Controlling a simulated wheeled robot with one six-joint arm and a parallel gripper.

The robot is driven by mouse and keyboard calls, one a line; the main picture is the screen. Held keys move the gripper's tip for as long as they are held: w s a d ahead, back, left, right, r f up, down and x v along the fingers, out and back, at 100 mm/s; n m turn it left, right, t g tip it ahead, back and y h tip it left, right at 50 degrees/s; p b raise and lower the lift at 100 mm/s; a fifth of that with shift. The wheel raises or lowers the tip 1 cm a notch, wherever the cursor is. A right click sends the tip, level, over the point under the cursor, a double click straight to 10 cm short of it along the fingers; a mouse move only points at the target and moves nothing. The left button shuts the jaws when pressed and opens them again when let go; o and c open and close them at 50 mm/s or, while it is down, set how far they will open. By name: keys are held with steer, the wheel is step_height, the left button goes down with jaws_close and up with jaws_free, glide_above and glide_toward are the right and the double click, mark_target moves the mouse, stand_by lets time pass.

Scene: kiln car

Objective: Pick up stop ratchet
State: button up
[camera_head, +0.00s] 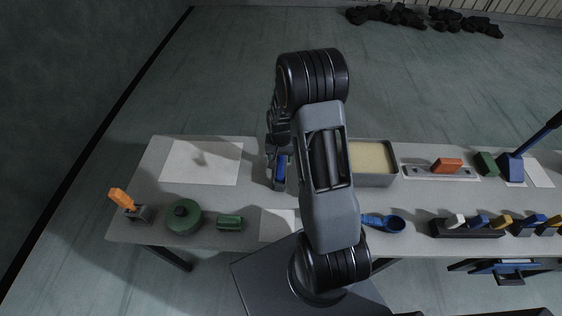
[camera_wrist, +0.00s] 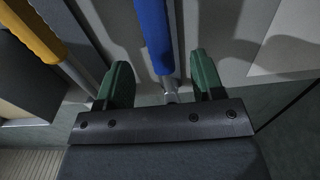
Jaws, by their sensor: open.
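In the wrist view, a tool with a blue handle (camera_wrist: 153,35) and a metal shank lies between the two green fingers of my gripper (camera_wrist: 163,85). My gripper is open, with a gap on each side of the tool. A tool with an orange-yellow handle (camera_wrist: 35,32) lies to the left, outside the fingers. I cannot tell for certain which tool is the stop ratchet. In the head view, a blue handle (camera_head: 280,168) shows at the left of my arm, over the grey table (camera_head: 150,178). My arm hides much of that spot.
Left on the table are an orange-handled tool in a block (camera_head: 122,199), a green round pot (camera_head: 184,217) and a green block (camera_head: 230,222). Right are a sand tray (camera_head: 372,178), a blue scoop (camera_head: 383,222) and a rack of coloured handles (camera_head: 465,229). A white sheet (camera_head: 202,162) lies back left.

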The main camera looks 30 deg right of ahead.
mark_target(280, 167)
steer(key=f+b, duration=0.2)
steer(key=f, duration=0.2)
steer(key=f+b, duration=0.2)
steer(key=f, duration=0.2)
steer(key=shift+w+d+f, duration=0.15)
steer(key=shift+w+d, duration=0.05)
steer(key=shift+c, duration=0.3)
jaws_close()
steer(key=shift+r, duration=0.25)
